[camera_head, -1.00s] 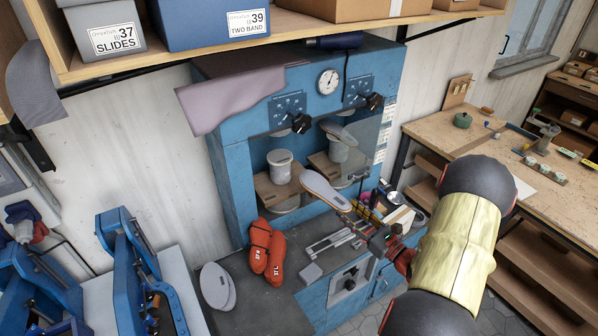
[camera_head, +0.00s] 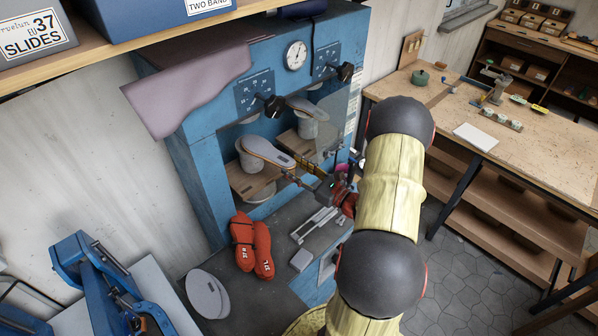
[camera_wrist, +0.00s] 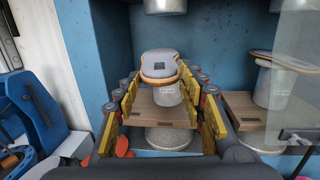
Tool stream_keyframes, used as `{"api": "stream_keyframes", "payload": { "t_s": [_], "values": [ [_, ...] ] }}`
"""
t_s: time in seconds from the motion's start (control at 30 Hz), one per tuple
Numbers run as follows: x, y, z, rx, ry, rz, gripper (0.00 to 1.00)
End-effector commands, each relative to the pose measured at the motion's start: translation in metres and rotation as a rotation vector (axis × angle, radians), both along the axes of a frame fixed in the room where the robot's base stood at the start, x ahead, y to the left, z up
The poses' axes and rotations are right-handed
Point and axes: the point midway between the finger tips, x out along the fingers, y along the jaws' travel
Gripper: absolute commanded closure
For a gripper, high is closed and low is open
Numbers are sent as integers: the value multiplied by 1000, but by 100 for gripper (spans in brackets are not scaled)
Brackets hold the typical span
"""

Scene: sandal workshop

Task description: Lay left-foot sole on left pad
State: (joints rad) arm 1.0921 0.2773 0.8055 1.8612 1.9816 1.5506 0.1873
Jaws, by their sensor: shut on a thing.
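The held sole (camera_head: 265,151), grey with a tan edge, extends from my gripper (camera_head: 294,172) over the left pad (camera_head: 246,164) in the blue press. My gripper is shut on its near end. In the wrist view the sole (camera_wrist: 158,62) lies lengthwise ahead of the fingers, above the white left pad (camera_wrist: 167,94). The sole hides most of the pad's top in both views; I cannot tell whether they touch. Another sole (camera_head: 306,107) lies on the right pad (camera_head: 307,128), and that sole also shows in the wrist view (camera_wrist: 284,61).
The blue press (camera_head: 200,150) encloses the pads, with walls at the sides and rams above. Orange lasts (camera_head: 252,246) and a pair of pale soles (camera_head: 207,294) lie on the grey bench in front. Small tools (camera_head: 315,224) lie beside the lasts. A wooden bench (camera_head: 520,145) stands right.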

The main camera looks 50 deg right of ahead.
Motion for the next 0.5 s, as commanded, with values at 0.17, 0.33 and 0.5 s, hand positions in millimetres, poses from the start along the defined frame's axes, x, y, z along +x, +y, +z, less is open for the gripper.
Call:
{"api": "stream_keyframes", "payload": {
  "t_s": [0.17,0.33,0.5],
  "values": [
    [17,0,-1,-1,0,2,82],
    [32,-2,-2,-2,-1,2,82],
    [47,-2,-3,0,0,2,82]
  ]
}}
